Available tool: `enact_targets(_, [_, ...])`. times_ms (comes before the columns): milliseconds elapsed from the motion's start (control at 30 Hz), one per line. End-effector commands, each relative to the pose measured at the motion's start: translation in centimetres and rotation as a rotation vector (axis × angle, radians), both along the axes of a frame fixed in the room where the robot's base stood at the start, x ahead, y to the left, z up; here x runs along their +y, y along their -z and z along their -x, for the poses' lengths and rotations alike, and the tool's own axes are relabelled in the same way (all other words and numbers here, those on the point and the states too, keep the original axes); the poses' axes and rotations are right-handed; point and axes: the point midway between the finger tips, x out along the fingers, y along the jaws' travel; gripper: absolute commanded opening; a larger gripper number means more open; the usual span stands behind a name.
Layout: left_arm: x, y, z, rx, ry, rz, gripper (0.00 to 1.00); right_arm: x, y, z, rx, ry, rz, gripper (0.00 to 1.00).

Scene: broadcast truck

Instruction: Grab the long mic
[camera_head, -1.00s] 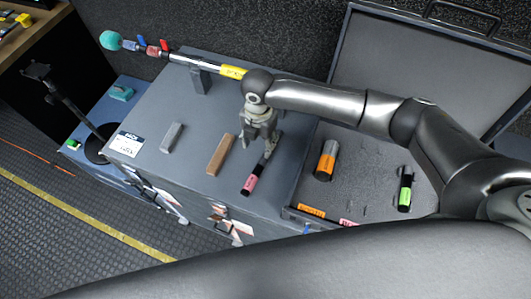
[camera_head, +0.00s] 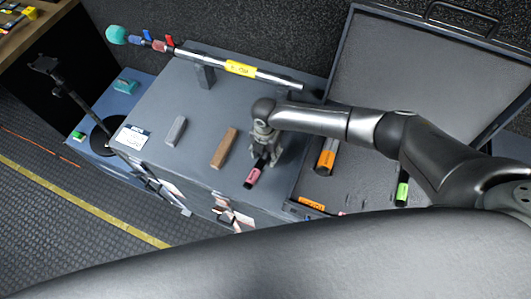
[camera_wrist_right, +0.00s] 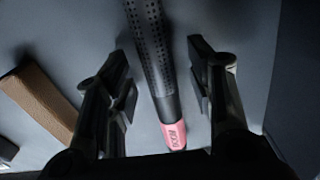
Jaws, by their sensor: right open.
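The long mic is a black tube with a slotted barrel and a pink label. In the right wrist view its barrel (camera_wrist_right: 150,45) runs down between my fingers. In the head view its pink end (camera_head: 253,176) shows on the grey case top, the rest mostly hidden by my gripper. My right gripper (camera_head: 264,158) is low over the mic and open. In the right wrist view the right gripper's (camera_wrist_right: 165,90) fingers stand on either side of the barrel, with gaps visible on both sides. My left gripper is not in view.
A brown block (camera_head: 224,148) and a grey block (camera_head: 176,130) lie left of the mic. A boom pole (camera_head: 278,78) with a yellow label lies behind. An open foam-lined case (camera_head: 300,207) at right holds an orange-banded cylinder (camera_head: 327,158) and a green-banded one (camera_head: 402,190).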

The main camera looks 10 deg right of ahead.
Motion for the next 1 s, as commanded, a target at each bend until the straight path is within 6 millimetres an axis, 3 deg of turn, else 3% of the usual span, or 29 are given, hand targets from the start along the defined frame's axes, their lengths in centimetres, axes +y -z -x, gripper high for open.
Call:
enact_targets(267, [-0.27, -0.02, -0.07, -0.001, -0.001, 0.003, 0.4, 0.03, 0.23, -0.01, -0.001, -0.001, -0.001, 0.49])
enact_targets(667, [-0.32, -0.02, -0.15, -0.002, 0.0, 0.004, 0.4, 0.01, 0.2, -0.02, -0.001, 0.0, -0.001, 0.0])
enact_targets(1000, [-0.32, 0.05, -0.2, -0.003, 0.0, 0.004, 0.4, 0.03, 0.04, -0.07, -0.001, 0.0, -0.002, 0.0])
